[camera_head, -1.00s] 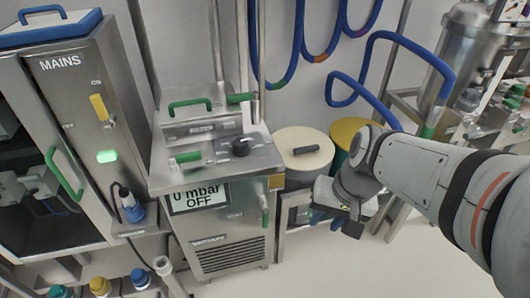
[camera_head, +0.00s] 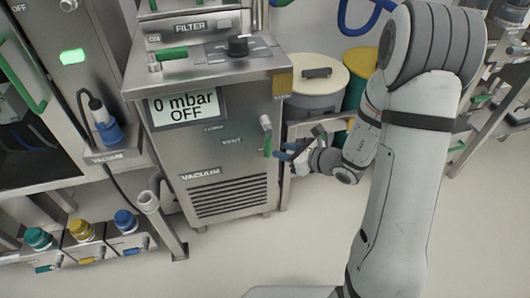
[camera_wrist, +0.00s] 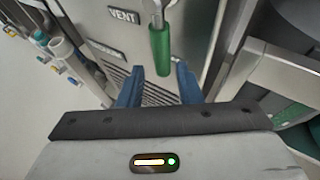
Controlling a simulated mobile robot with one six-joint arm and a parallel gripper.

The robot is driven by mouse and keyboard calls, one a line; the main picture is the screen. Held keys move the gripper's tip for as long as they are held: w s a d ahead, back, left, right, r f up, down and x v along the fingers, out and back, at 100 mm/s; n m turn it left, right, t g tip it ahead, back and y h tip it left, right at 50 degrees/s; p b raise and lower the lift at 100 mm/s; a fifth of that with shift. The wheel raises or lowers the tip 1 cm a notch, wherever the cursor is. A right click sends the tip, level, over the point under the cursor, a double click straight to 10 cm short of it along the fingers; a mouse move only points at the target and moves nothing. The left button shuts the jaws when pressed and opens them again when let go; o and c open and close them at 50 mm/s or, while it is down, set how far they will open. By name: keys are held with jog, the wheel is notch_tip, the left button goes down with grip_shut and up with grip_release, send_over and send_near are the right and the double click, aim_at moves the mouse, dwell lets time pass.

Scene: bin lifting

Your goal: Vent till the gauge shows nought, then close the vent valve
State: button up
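The vacuum unit (camera_head: 215,160) stands in the middle of the head view. Its gauge display (camera_head: 187,104) reads "0 mbar OFF". The vent valve's green handle (camera_head: 267,146) is on the right of its front, beside the "VENT" label. In the wrist view the green handle (camera_wrist: 160,50) hangs from a metal stem, pointing toward my gripper. My gripper (camera_head: 284,152) is just right of the handle. Its two blue fingers (camera_wrist: 159,82) are apart, and the handle's lower end lies ahead of the gap between them. I cannot tell whether they touch it.
A cream-lidded drum (camera_head: 312,92) stands behind my gripper. Bottles with coloured caps (camera_head: 81,230) line the lower left. The floor in front is clear.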

aim_at(270, 147)
jog(key=b+x, duration=0.1)
jog(key=x, duration=0.6)
jog(key=shift+w+a+b, duration=0.15)
jog(key=shift+a+b, duration=0.05)
jog(key=shift+b, duration=0.1)
grip_shut()
